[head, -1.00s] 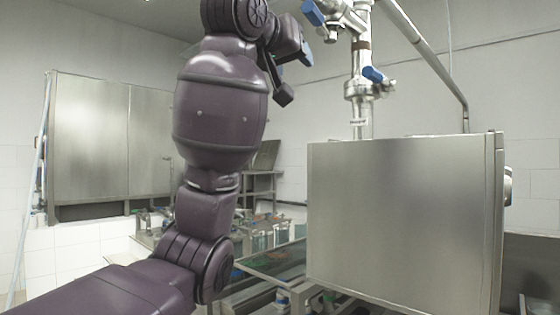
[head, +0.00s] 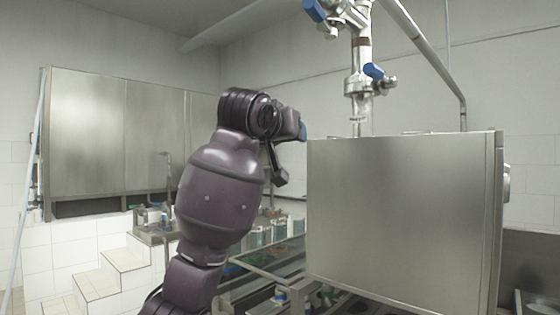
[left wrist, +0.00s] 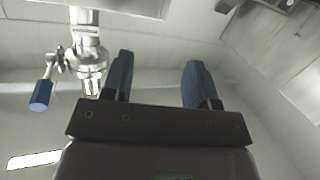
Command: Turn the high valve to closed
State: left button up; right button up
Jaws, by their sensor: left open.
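The upper valve on the vertical steel pipe has a blue handle (head: 314,10) at the top of the head view, cut by the frame edge. A lower valve with another blue handle (head: 373,71) sits further down the same pipe. In the left wrist view a steel valve (left wrist: 88,55) with a blue handle (left wrist: 40,96) shows left of the fingers; I cannot tell which valve it is. My left gripper (left wrist: 158,78) is open and empty, its blue fingers apart. In the head view it is mostly hidden behind its wrist, below and left of both valves, touching neither.
A large steel box (head: 400,220) stands below the valves, close to the right of my left arm. Steel cabinets (head: 120,135) hang on the left wall above white tiled steps (head: 105,275). A slanted pipe (head: 425,48) runs above the box. The space between gripper and valves looks clear.

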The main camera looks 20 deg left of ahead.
pick_arm(q)
notch_tip(320, 180, down, 6)
jog(key=w+a, duration=0.1)
jog(key=w, duration=0.1)
jog(key=shift+a+r, duration=0.2)
jog(key=shift+a, duration=0.05)
